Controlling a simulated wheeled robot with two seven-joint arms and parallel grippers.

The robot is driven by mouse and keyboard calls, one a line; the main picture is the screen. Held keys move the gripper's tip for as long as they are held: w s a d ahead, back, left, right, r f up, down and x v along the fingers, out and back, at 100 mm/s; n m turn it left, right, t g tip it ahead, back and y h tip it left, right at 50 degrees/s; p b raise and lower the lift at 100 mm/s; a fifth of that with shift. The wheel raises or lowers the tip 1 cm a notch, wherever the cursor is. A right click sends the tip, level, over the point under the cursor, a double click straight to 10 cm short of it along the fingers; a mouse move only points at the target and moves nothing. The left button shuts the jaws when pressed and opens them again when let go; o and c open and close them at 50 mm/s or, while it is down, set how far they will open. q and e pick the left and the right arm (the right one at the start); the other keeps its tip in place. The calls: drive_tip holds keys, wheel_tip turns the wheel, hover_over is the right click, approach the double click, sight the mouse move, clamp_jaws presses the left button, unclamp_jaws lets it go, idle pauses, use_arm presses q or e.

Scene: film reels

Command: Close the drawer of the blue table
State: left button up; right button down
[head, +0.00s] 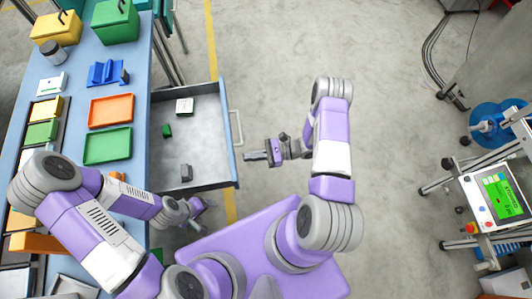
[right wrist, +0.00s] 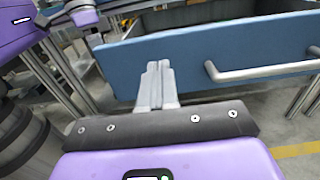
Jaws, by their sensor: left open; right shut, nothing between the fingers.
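The blue table (head: 139,62) runs along the left of the head view. Its drawer (head: 211,110) is pulled out to the right, with a grey inside and a light bar handle (head: 236,128) on its front. The drawer's blue front panel (right wrist: 150,65) and the handle (right wrist: 262,70) also show in the right wrist view. My right gripper (head: 250,156) is shut and empty, just right of the drawer front, below the handle in the picture. Its closed fingertips (right wrist: 158,70) point at the panel, left of the handle; I cannot tell if they touch. My left gripper (head: 202,203) is open near the drawer's lower edge.
In the drawer lie a white box (head: 184,106), a green block (head: 166,131) and a grey piece (head: 186,172). An orange tray (head: 111,110) and a green tray (head: 107,146) sit on the tabletop. A wheeled screen stand (head: 492,195) is far right. Floor between is clear.

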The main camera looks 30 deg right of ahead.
use_arm(q)
drive_tip(key=shift+f, duration=0.15)
use_arm(e)
drive_tip(key=shift+x, duration=1.45)
drive_tip(key=shift+a, duration=0.1)
